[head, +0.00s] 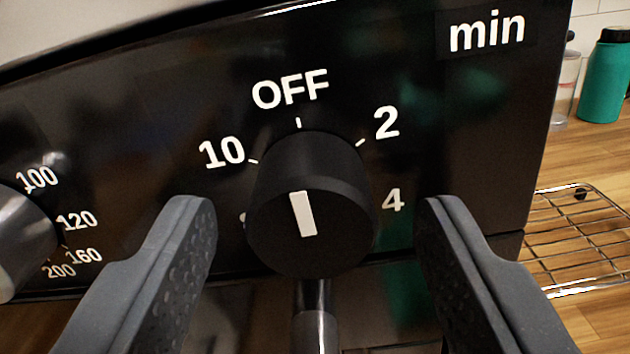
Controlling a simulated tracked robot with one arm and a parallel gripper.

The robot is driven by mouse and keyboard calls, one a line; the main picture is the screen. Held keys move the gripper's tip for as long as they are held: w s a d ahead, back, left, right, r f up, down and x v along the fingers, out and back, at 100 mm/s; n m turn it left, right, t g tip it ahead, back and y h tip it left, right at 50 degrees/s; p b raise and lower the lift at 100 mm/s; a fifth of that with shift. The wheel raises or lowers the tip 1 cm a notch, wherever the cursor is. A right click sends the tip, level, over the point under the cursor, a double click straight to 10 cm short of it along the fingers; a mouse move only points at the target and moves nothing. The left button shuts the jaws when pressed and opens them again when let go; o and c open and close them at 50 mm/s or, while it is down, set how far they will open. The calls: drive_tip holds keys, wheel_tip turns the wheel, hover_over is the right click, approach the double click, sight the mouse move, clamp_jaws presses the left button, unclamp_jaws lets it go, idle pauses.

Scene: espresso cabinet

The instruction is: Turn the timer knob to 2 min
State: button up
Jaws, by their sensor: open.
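The timer knob (312,205) is a black round knob with a white pointer line, on a black panel under the label "min". Its white line points up, leaning slightly left, toward OFF (290,91). The 2 mark (386,123) is to the upper right of the knob, 4 is to its right and 10 to its upper left. My gripper (318,215) is open, with one finger on each side of the knob. A gap shows between each finger and the knob. The lower dial marks are mostly hidden by the knob and fingers.
A second, metallic knob (22,240) with numbers from 100 to 200 is at the left edge. A wire rack (580,240) lies on the wooden counter at the right. A green bottle (604,80) and a clear container (566,90) stand behind it.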

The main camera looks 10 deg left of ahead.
drive_tip(key=shift+w+r, duration=0.1)
drive_tip(key=shift+w, duration=0.4)
drive_tip(key=shift+c, duration=0.3)
drive_tip(key=c, duration=0.9)
drive_tip(key=shift+m, duration=0.3)
